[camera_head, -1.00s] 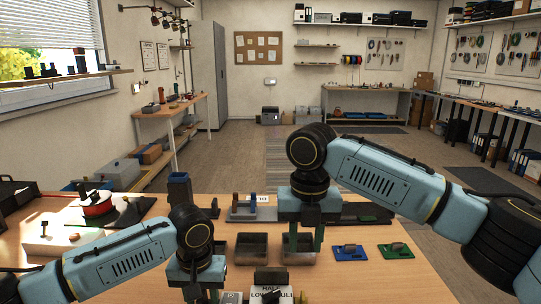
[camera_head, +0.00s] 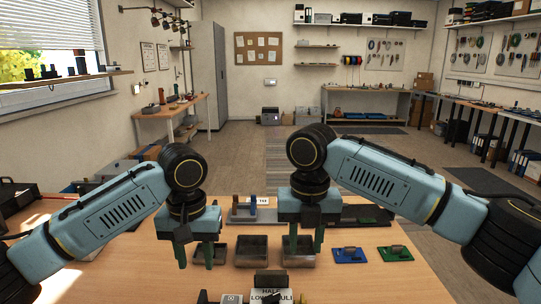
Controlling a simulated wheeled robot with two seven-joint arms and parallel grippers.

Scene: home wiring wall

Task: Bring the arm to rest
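My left gripper (camera_head: 195,256) hangs over the left part of the wooden table (camera_head: 400,285), fingers pointing down and apart, with nothing visible between them. It overlaps the leftmost dark tray (camera_head: 217,246) in the picture. My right gripper (camera_head: 305,243) hangs in front of the right dark tray (camera_head: 300,261), its fingers apart and no held object visible. Both blue arms are bent at black joints above the table. Whether the fingertips touch the trays cannot be told.
A middle dark tray (camera_head: 251,251) stands between the grippers. A blue board (camera_head: 349,255) and a green board (camera_head: 395,254) lie to the right. A grey fixture (camera_head: 243,212) stands behind the trays. A printed label (camera_head: 270,295) is at the front edge.

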